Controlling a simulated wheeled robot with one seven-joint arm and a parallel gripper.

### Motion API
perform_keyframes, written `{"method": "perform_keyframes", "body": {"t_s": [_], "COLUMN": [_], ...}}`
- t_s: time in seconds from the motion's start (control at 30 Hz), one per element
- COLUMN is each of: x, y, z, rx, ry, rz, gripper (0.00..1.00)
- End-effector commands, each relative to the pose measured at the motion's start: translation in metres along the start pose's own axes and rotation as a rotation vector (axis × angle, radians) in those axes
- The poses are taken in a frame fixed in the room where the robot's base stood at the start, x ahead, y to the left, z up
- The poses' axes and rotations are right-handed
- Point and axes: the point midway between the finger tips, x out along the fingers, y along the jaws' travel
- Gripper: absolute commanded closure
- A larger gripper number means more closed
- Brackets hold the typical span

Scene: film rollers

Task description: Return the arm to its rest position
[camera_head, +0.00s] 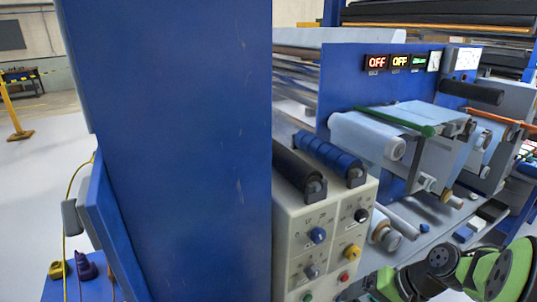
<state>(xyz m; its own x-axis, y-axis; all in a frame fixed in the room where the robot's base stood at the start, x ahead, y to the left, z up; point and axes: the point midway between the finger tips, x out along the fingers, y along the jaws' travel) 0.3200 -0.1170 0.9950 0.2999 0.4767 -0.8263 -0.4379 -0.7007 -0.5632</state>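My arm (447,272), black with green joint covers, shows at the bottom right of the head view. It is folded low in front of the machine, and the frame's lower and right edges cut off part of it. I see no gripper fingers, so whether my gripper holds anything is hidden.
A tall blue panel (180,140) fills the left middle. Beside it stands a beige control box (325,235) with knobs, close to my arm. Behind are film rollers (370,138) and a blue panel with OFF displays (400,62). Open floor (40,160) lies at far left.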

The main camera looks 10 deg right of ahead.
Motion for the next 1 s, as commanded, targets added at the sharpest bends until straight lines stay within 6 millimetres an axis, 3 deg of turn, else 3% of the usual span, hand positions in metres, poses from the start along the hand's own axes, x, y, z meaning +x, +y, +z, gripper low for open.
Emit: {"method": "perform_keyframes", "body": {"t_s": [0.03,0.1,0.23,0.4,0.5,0.63,1.0], "x": [-0.007,-0.016,-0.038,-0.072,-0.085,-0.092,-0.092], "y": [-0.026,-0.051,-0.086,-0.101,-0.098,-0.094,-0.093], "z": [0.016,0.039,0.087,0.147,0.168,0.177,0.178], "rx": [-0.089,-0.193,-0.378,-0.575,-0.64,-0.669,-0.67], "ry": [0.0,0.014,0.081,0.207,0.263,0.292,0.294], "rz": [0.086,0.196,0.348,0.435,0.437,0.433,0.433], "gripper": [0.2,0.2,0.2,0.2,0.2,0.2,0.2]}}
